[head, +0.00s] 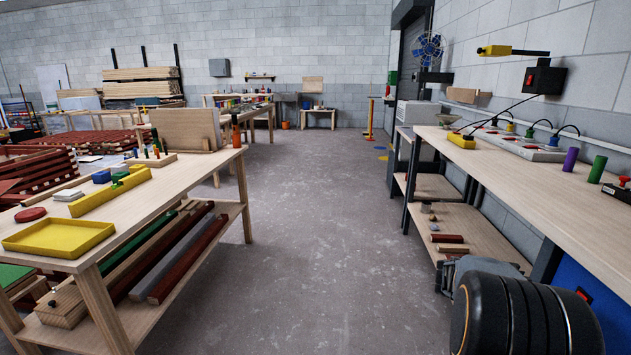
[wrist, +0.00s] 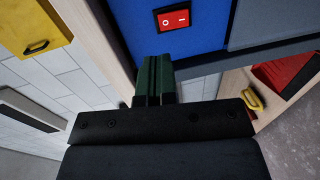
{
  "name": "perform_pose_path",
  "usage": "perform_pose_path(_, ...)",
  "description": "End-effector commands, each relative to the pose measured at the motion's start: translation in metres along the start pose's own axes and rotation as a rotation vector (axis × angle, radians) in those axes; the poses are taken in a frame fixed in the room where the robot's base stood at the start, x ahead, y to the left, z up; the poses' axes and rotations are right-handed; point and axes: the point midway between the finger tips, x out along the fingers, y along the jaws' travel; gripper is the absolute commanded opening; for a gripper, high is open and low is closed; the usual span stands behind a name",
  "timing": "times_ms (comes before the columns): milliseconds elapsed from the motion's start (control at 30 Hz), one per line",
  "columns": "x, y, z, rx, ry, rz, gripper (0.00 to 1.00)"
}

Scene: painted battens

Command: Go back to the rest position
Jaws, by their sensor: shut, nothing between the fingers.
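My gripper (wrist: 154,75) shows in the wrist view, its two dark green fingers side by side, shut with nothing between them. Beyond the fingertips is a blue panel (wrist: 150,30) with a red rocker switch (wrist: 174,18). The fingers appear clear of it, though the exact gap cannot be told. In the head view, a thick black part of my arm fills the lower right corner, low beside the right bench. The fingers cannot be made out there.
The right workbench (head: 560,185) holds a purple cylinder (head: 570,160), a green cylinder (head: 597,169) and a power strip. The left table (head: 165,200) carries a yellow tray (head: 58,238). The grey floor (head: 310,240) between them is clear. A yellow drawer front (wrist: 30,25) shows in the wrist view.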

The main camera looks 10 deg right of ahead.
Motion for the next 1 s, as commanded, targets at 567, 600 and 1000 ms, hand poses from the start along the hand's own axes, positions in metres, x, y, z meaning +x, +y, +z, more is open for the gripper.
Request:
perform_pose_path(567, -0.300, 0.134, 0.094, -0.039, 0.323, -1.089, 0.00)
perform_pose_path(600, -0.316, 0.140, 0.101, -0.044, 0.351, -1.148, 0.00)
perform_pose_path(1000, -0.393, 0.172, 0.138, -0.062, 0.495, -1.449, 0.00)
